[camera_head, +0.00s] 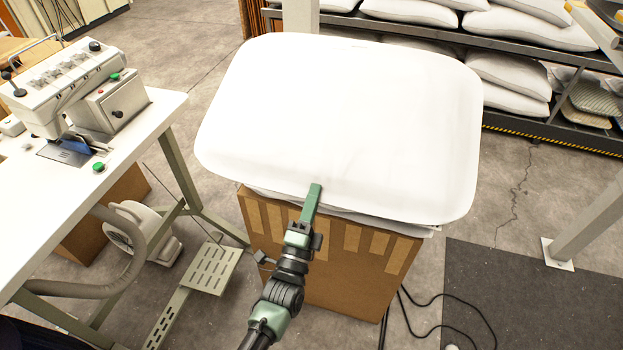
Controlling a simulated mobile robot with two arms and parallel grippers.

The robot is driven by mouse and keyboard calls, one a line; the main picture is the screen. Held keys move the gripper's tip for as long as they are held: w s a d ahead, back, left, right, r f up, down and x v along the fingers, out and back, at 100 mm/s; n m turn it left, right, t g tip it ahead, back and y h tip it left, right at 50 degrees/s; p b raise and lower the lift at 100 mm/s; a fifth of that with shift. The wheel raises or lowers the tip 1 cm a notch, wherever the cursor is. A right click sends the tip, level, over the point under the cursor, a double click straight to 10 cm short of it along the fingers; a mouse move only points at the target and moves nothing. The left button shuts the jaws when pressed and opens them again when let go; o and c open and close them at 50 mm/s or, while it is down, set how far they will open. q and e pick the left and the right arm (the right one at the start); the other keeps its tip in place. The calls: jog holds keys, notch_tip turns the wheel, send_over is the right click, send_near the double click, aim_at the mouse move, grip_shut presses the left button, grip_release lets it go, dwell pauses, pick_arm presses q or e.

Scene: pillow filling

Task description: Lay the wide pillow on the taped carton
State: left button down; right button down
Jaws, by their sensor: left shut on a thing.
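The wide white pillow (345,115) is spread flat over the top of the taped carton (345,265) and overhangs its edges. The carton is brown cardboard with lighter tape strips on its front face. A white layer shows between the pillow and the carton; I cannot tell what it is. My left gripper (313,195) comes up from the bottom of the view and is shut on the pillow's near edge. Part of its grip is hidden by the pillow. My right gripper does not show.
A white sewing table (160,115) with a machine (85,85) stands at the left, with a pedal (213,270) below. Shelves of pillows (505,75) line the back right. A dark mat (530,300) and black cables (440,300) lie at the lower right.

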pick_arm(q)
notch_tip(320, 180, down, 7)
jog(key=g+y+p, duration=0.1)
jog(key=g+p, duration=0.3)
jog(key=shift+w+r+p, duration=0.15)
jog(key=shift+w+p, duration=0.1)
jog(key=shift+p, duration=0.05)
jog(key=shift+d, duration=0.1)
jog(key=c, duration=1.3)
grip_release()
jog(key=shift+o, duration=0.2)
jog(key=o, duration=0.5)
